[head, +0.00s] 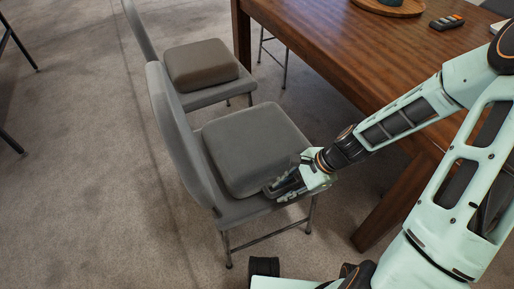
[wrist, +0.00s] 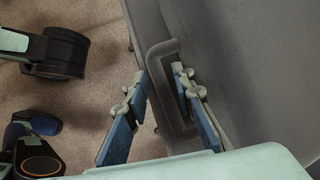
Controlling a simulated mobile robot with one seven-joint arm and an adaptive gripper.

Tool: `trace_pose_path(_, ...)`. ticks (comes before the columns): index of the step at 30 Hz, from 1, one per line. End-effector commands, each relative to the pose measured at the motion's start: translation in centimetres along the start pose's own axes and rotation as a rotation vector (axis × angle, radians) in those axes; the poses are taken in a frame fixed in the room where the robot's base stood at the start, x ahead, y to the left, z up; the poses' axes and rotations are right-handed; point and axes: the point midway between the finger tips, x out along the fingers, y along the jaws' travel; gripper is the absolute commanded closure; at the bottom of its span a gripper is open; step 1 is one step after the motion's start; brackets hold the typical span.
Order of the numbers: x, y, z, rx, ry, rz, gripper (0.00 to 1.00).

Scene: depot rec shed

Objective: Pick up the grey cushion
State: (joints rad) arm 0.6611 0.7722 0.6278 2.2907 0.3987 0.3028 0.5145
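The grey cushion (head: 250,145) lies on the seat of the nearer grey chair (head: 175,130). Its large grey face fills the right of the wrist view (wrist: 250,60). A grey loop-like handle (wrist: 160,50) shows on its near side. My gripper (head: 277,188) is at the cushion's near right corner, low beside the seat edge. In the wrist view my gripper (wrist: 160,80) is open, its two fingers apart, with part of the handle between or just beyond the fingertips. I cannot tell whether the fingers touch it.
A brown cushion (head: 201,64) lies on a second grey chair (head: 215,93) behind. A wooden table (head: 335,45) stands to the right, close to my arm, bearing a round tray (head: 408,8) and a dark remote-like object (head: 447,22). Carpet (head: 80,130) is open to the left.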

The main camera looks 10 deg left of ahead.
Motion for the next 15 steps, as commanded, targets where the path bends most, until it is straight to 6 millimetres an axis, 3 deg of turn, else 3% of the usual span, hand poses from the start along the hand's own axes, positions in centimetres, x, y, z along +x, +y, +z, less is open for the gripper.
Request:
trace_pose_path(1,1.32,0.14,-0.05,-0.002,-0.004,0.002,0.77)
trace_pose_path(3,2.02,0.09,-0.05,-0.002,-0.002,0.001,0.77)
trace_pose_path(11,2.08,-0.01,0.03,-0.001,0.0,0.0,0.78)
trace_pose_path(15,2.07,-0.01,0.02,-0.001,0.0,0.0,0.93)
